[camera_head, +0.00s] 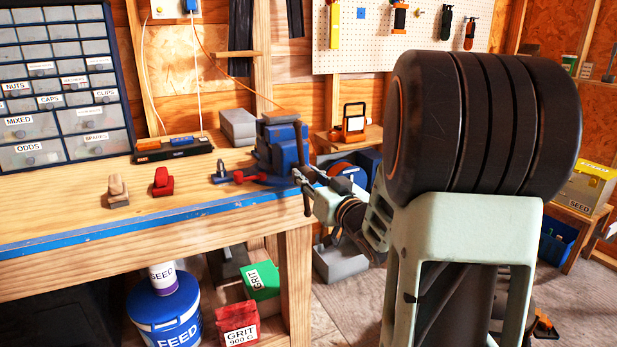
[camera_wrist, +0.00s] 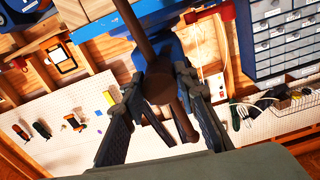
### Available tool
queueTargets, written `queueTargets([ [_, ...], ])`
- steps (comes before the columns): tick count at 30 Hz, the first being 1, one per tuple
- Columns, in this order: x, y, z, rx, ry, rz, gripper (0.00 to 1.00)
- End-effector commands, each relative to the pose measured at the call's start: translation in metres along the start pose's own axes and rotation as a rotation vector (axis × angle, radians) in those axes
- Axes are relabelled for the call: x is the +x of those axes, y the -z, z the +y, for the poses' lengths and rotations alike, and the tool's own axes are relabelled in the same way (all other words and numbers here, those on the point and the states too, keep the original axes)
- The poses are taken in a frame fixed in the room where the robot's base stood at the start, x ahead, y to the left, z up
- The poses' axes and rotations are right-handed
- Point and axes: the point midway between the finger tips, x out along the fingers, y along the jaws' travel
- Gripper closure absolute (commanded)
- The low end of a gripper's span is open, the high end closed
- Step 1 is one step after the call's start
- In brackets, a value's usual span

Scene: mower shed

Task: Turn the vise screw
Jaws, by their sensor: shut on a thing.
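The blue vise (camera_head: 283,147) is mounted at the right end of the wooden bench. Its dark vise screw (camera_head: 303,178) sticks out toward the front right, with a bar handle through its head. My gripper (camera_head: 316,186) reaches it from the right and is shut on the screw's head. In the wrist view my gripper's two dark fingers (camera_wrist: 160,104) stand on either side of the round, brownish screw head (camera_wrist: 160,86). The bar slants across the picture between them, and the blue vise (camera_wrist: 168,50) shows behind. The exact contact points are partly hidden.
A drawer cabinet (camera_head: 60,85) stands at the left. A blue bucket (camera_head: 164,318) and grit boxes (camera_head: 239,322) sit below.

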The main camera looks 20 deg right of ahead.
Motion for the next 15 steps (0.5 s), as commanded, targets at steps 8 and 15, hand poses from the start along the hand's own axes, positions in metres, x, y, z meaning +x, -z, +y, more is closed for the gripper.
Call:
queueTargets([
  [8,-0.0001,-0.0004,-0.0001,0.080,0.000,0.000,0.97],
  [15,-0.0002,-0.0005,0.0000,0.079,0.000,-0.001,0.62],
])
